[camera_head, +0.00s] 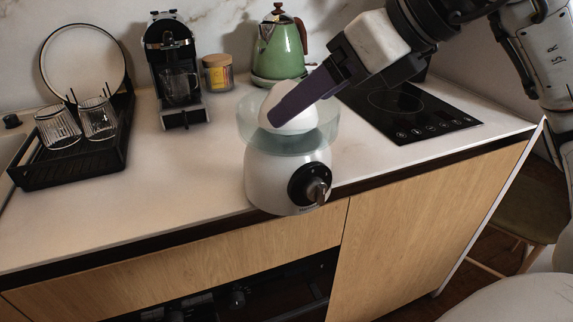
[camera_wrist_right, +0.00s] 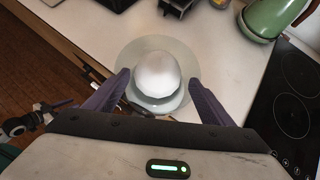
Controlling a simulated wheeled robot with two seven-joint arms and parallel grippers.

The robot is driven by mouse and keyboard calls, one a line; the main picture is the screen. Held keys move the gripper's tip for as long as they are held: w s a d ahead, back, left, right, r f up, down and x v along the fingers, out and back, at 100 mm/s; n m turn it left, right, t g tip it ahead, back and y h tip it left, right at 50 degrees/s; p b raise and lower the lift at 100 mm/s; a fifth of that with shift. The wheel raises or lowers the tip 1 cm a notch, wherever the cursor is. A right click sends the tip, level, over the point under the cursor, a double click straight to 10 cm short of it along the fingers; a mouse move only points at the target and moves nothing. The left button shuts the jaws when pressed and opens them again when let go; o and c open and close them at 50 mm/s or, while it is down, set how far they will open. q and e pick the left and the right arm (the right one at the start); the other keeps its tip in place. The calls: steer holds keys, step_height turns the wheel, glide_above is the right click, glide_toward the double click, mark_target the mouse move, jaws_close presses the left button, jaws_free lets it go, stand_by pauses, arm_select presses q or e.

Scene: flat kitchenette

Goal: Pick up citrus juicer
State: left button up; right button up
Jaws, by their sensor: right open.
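The citrus juicer (camera_head: 287,178) stands upright on the counter near its front edge. It has a white body, a dark dial on the front, a clear bowl and a white dome on top. My right gripper (camera_head: 285,114) comes in from the upper right, with its purple finger in front of the dome. In the right wrist view the juicer's dome (camera_wrist_right: 156,75) lies between and a little beyond the two spread fingers (camera_wrist_right: 158,82). The gripper is open, and I see no clear contact with the dome. My left gripper is not in view.
A dish rack (camera_head: 75,160) with glasses and a plate, a coffee machine (camera_head: 172,65), a candle jar (camera_head: 217,74) and a green kettle (camera_head: 279,48) stand behind. A black cooktop (camera_head: 410,112) is to the right. The counter left of the juicer is clear.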

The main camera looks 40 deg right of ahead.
steer(key=x, duration=0.5)
steer(key=shift+w+a, duration=0.15)
steer(key=shift+a, duration=0.1)
steer(key=c, duration=1.5)
steer(key=shift+w+r, duration=0.1)
steer(key=shift+r, duration=0.15)
steer(key=shift+c, duration=1.3)
steer(key=shift+r, duration=0.1)
